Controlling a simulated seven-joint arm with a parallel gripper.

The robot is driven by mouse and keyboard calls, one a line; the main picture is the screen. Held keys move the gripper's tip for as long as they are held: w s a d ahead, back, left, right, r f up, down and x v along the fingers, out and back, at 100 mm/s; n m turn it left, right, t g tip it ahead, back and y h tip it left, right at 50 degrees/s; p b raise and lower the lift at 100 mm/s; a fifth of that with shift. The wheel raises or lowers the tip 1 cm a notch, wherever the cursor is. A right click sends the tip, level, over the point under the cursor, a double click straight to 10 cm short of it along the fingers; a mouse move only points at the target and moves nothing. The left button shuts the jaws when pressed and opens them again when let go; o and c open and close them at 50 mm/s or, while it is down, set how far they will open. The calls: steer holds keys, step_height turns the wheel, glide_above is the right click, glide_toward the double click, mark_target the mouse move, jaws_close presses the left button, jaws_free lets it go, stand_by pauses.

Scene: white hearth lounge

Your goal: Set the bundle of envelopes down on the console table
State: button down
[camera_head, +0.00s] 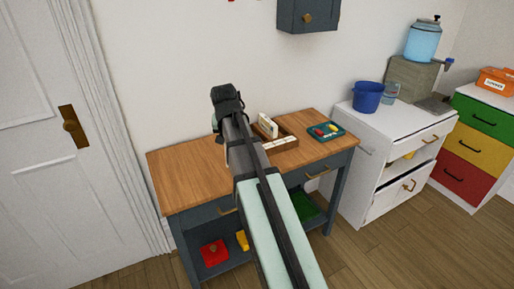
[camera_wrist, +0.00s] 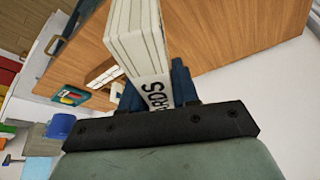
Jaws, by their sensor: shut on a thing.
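The bundle of envelopes (camera_wrist: 137,38) is a white layered stack with dark lettering ending in "ARDS" on its near face. In the wrist view my gripper (camera_wrist: 158,90) is shut on it, with a dark blue finger on each side. The console table (camera_head: 190,170) has a wooden top and a dark blue-grey frame; its top (camera_wrist: 215,40) lies beyond the bundle in the wrist view. In the head view my arm reaches over the table and hides my fingertips. A white block (camera_head: 267,125) shows right of my arm; I cannot tell whether it is the held bundle.
A brown wooden tray (camera_head: 285,143) with white pieces and a teal tray (camera_head: 326,132) with small coloured things occupy the table's right part. The left part of the top is clear. A wall cabinet (camera_head: 308,14) hangs above. A white cabinet (camera_head: 385,135) bears a blue bucket (camera_head: 367,98).

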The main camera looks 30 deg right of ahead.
steer(key=d+f+n+y, duration=0.2)
steer(key=d+n, duration=0.2)
steer(key=d, duration=0.7)
steer(key=d+f+n+y, duration=0.1)
steer(key=d+f+n, duration=0.25)
steer(key=d, duration=0.75)
steer(key=shift+w+a+f+n+g+y, duration=0.15)
steer(key=shift+f+n+g+y, duration=0.5)
steer(key=shift+f+n, duration=1.35)
steer(key=shift+w+a+f+n+g+y, duration=0.15)
steer(key=shift+f+n+g+y, duration=0.45)
steer(key=shift+n, duration=2.65)
steer(key=shift+w+f+n+g+y, duration=0.15)
steer(key=shift+f+n+g+y, duration=0.3)
steer(key=shift+f+n+g, duration=1.45)
steer(key=shift+r+n+t, duration=0.4)
steer(key=shift+n+t, duration=0.3)
steer(key=shift+t, duration=0.35)
steer(key=c, duration=0.8)
jaws_free()
steer(key=shift+c, duration=0.2)
